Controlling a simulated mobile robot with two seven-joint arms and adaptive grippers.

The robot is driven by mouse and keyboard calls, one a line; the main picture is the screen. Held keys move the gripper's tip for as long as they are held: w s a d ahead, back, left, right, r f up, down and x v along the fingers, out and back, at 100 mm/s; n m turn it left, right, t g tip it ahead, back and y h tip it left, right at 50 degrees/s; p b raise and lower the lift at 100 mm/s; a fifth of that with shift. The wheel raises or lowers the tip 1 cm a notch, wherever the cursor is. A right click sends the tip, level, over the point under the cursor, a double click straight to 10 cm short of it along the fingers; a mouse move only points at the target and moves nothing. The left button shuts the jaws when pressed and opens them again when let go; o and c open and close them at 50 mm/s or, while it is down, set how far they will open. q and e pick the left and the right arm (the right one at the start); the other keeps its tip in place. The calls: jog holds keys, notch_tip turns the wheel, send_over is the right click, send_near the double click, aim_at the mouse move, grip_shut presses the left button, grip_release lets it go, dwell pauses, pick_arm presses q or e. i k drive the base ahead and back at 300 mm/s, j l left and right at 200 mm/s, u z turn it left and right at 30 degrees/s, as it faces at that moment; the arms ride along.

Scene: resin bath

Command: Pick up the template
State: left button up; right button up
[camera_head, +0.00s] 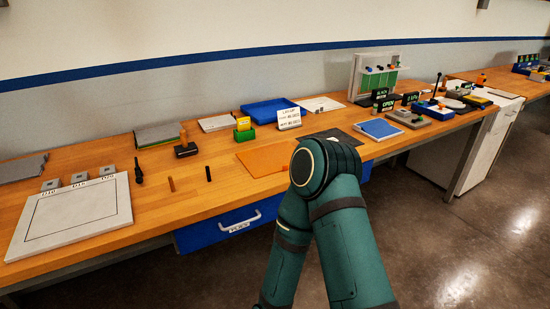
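No object in view is clearly labelled as the template, so I cannot tell which one it is. Flat pieces on the wooden bench include an orange sheet (262,161) in the middle and a pale board (72,215) with a dark outlined rectangle at the left front. A white sheet (320,104) lies farther back, and a blue-topped flat piece (378,128) lies right of my arm. My green arm bends in front of the bench and hides part of the orange sheet's right side. Neither gripper shows.
A blue tray (268,110) and a white card (289,118) stand behind the orange sheet. Small blocks marked with text sit behind the pale board. A blue drawer (236,226) is under the front edge. Devices and signs crowd the right; bare wood (205,205) shows at the middle front.

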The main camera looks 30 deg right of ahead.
aim_at(266, 160)
jog(key=i+l+u, duration=0.1)
jog(key=l+u, duration=0.3)
jog(key=l, duration=0.75)
jog(key=l+u, duration=0.45)
jog(key=l, duration=0.7)
